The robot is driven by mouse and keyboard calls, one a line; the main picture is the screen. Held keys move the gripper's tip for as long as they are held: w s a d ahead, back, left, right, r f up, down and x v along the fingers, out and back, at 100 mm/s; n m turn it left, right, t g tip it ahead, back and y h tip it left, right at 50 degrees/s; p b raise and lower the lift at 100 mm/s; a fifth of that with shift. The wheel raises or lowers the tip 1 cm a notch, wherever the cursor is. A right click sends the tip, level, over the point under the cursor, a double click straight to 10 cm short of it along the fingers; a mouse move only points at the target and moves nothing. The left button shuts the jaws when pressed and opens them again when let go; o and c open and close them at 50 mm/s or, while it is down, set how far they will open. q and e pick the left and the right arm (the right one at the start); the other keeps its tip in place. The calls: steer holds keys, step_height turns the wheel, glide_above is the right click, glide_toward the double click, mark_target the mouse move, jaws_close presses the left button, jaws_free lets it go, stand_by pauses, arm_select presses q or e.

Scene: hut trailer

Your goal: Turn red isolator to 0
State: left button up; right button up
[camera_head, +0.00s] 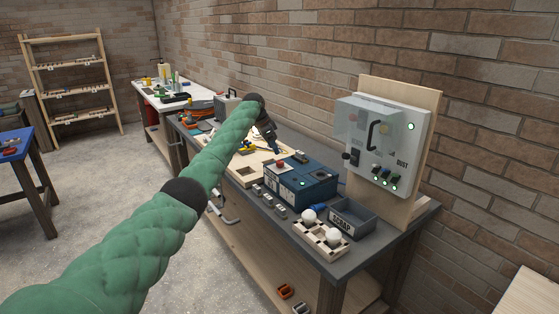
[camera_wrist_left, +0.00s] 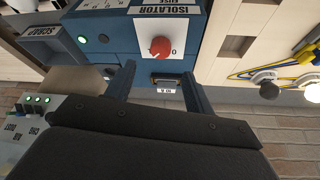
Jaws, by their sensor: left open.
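The red isolator knob (camera_wrist_left: 160,47) sits on a white plate marked ISOLATOR on a blue box (camera_wrist_left: 108,32). A 0 is printed beside the knob, to its right in the left wrist view. I cannot tell for sure where the knob points. In the head view the red knob (camera_head: 280,163) is on top of the blue box (camera_head: 312,186) on the bench. My left gripper (camera_wrist_left: 158,72) is open and empty, its two fingers apart and short of the knob in the picture. In the head view the left gripper (camera_head: 271,143) is beyond the box, partly hidden by its own arm.
A white switch panel (camera_head: 386,143) on a wooden board stands behind at right. A wooden board with cables (camera_head: 247,166) lies at left on the bench.

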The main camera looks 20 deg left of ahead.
mark_target(280, 162)
arm_select(q)
steer(key=p+x, duration=0.2)
steer(key=x, duration=0.4)
steer(key=shift+d, duration=0.1)
steer(key=shift+w+d+f, duration=0.1)
steer(key=shift+w+f, duration=0.05)
steer(key=shift+f, duration=0.6)
arm_select(e)
step_height(280, 162, down, 6)
steer(key=s+d, duration=0.1)
steer(key=shift+s+d+t, duration=0.25)
steer(key=shift+d+t, duration=0.05)
steer(key=shift+d, duration=0.1)
arm_select(q)
steer(key=shift+p, duration=0.3)
steer(key=c, duration=1)
